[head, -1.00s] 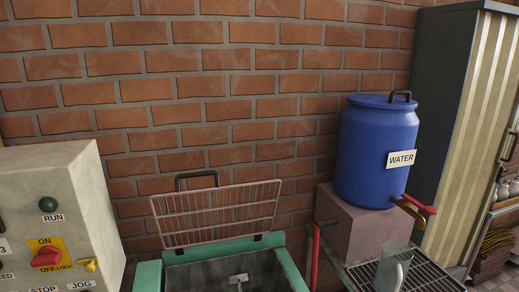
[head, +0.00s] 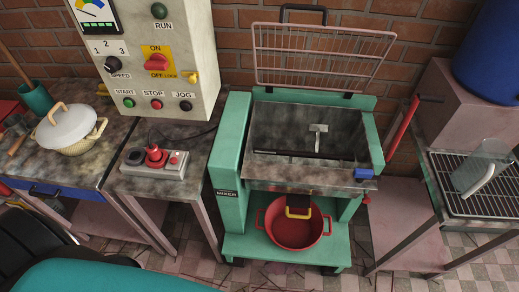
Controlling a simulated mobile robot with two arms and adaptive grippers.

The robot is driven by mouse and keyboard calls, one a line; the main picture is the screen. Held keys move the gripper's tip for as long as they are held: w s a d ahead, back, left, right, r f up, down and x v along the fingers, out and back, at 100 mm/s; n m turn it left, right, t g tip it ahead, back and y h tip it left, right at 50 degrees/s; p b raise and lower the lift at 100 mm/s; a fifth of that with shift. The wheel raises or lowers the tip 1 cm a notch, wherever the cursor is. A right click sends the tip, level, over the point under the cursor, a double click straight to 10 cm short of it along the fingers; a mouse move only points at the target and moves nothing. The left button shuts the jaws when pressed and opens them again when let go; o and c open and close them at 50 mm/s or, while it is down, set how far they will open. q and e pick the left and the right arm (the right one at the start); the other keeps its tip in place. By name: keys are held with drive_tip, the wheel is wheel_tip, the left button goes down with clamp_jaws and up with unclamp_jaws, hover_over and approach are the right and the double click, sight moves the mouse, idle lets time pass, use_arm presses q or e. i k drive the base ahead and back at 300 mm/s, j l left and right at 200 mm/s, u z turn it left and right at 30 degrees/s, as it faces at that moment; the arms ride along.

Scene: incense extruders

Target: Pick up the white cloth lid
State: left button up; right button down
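A white domed lid (head: 66,126) with a tan loop handle on top sits at the left of the head view. It rests on a cream woven-looking pot (head: 82,147) with a side handle. Whether the lid is cloth cannot be told from here. Neither of my grippers can be made out in the head view.
The lid's pot stands on a stained table (head: 104,161), with a teal cup (head: 35,98) behind it. A switch box (head: 155,163) and control cabinet (head: 160,50) are to the right. A green mixer (head: 230,155) with raised grid guard holds a red pot (head: 294,228) below.

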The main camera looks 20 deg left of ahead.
sight(64, 125)
drive_tip(key=u, duration=2.15)
drive_tip(key=i+j+z, duration=0.1)
drive_tip(key=z, duration=0.25)
drive_tip(key=j+z, duration=0.15)
drive_tip(key=z, duration=0.2)
drive_tip(key=i+j+z, duration=0.15)
drive_tip(key=z, duration=0.2)
